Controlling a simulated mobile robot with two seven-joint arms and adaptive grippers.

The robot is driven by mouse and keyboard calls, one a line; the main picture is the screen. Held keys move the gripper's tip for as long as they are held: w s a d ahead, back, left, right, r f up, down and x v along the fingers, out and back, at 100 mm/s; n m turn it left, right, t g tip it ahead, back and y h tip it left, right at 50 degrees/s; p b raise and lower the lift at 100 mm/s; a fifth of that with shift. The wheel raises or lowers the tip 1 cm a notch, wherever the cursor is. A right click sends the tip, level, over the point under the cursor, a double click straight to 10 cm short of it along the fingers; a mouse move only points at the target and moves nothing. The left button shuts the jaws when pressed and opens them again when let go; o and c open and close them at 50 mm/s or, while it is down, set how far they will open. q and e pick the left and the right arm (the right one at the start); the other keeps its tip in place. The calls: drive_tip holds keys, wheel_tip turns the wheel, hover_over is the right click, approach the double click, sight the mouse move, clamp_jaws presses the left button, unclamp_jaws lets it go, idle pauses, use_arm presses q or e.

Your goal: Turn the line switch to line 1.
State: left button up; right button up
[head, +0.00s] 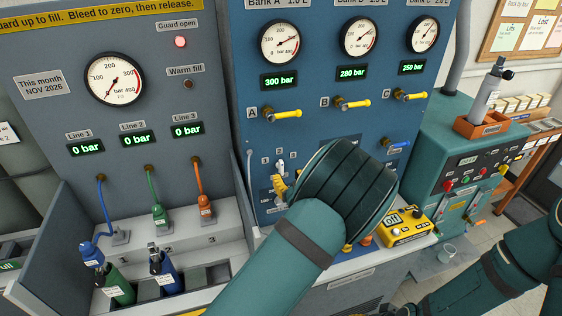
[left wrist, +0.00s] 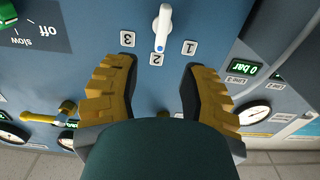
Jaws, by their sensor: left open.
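The line switch is a white lever with a blue mark near its tip, seen in the left wrist view (left wrist: 163,28) and in the head view (head: 281,168). Its tip points at the label 2, between labels 3 and 1. The left wrist view shows the panel upside down. My left gripper (left wrist: 158,68) is open, its yellow fingers to either side of label 2, with the lever beyond the fingertips and nothing between them. In the head view my left gripper (head: 279,187) is just below the switch, mostly hidden by my arm. My right gripper is out of view.
Yellow valve handles A (head: 287,114), B and C sit above the switch on the blue panel. A yellow box (head: 407,228) stands on the ledge at right. Green (head: 113,283) and blue (head: 164,271) bottles stand in the rack at lower left. Line displays read 0 bar.

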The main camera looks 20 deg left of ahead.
sight(282, 165)
use_arm(q)
drive_tip(key=x, duration=0.7)
drive_tip(key=shift+w+a+p, duration=0.1)
drive_tip(key=shift+w+p, duration=0.1)
drive_tip(key=shift+p, duration=0.2)
clamp_jaws()
